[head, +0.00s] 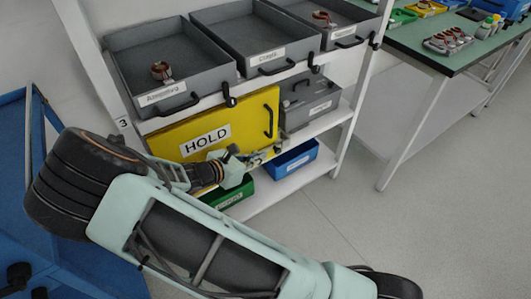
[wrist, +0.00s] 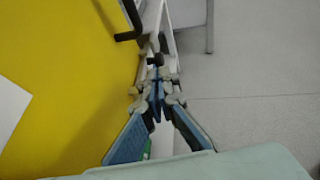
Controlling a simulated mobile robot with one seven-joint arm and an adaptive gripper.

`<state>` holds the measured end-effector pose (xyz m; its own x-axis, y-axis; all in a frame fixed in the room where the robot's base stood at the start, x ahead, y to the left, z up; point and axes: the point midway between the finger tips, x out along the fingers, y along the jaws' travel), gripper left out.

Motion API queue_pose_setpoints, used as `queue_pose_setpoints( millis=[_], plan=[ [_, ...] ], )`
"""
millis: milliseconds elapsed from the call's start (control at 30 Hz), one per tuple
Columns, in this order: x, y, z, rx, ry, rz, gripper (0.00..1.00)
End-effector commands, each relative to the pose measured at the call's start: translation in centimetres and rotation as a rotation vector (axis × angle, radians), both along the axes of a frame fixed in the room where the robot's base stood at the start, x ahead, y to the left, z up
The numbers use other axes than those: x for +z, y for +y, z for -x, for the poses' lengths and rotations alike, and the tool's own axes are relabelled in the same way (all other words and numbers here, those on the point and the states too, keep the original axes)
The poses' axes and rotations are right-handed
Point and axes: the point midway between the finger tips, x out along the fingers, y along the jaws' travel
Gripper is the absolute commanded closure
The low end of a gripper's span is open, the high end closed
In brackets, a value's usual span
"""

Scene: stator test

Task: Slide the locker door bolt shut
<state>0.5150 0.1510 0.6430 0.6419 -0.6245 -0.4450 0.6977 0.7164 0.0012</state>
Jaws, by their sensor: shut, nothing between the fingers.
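The yellow locker door (head: 185,132) with its white HOLD label (head: 206,140) is closed as far as I can tell, under the row of grey trays. Its black handle (head: 268,121) is near its right edge; the handle also shows at the top of the wrist view (wrist: 137,22). My gripper (wrist: 157,88) is shut and empty at the door's right edge, below the handle. Small dark parts (wrist: 155,60) lie just beyond the fingertips and may be the bolt. The fingers partly hide them, so I cannot tell the bolt's position or whether I touch it.
A grey box (head: 309,103) stands right of the door. A blue bin (head: 291,160) and a green bin (head: 236,194) are on the shelf below. Grey trays (head: 170,92) are above. A green-topped table (head: 415,37) stands at right; the floor between is clear.

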Motion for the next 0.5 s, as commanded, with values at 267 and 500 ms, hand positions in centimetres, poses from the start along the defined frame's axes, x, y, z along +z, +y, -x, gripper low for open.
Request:
queue_pose_setpoints(
  millis=[267,500],
  plan=[
    [2.8,3.7,3.8,0.002,0.0,-0.001,1.0],
    [3.5,4.9,5.0,0.001,0.0,0.0,1.0]
  ],
)
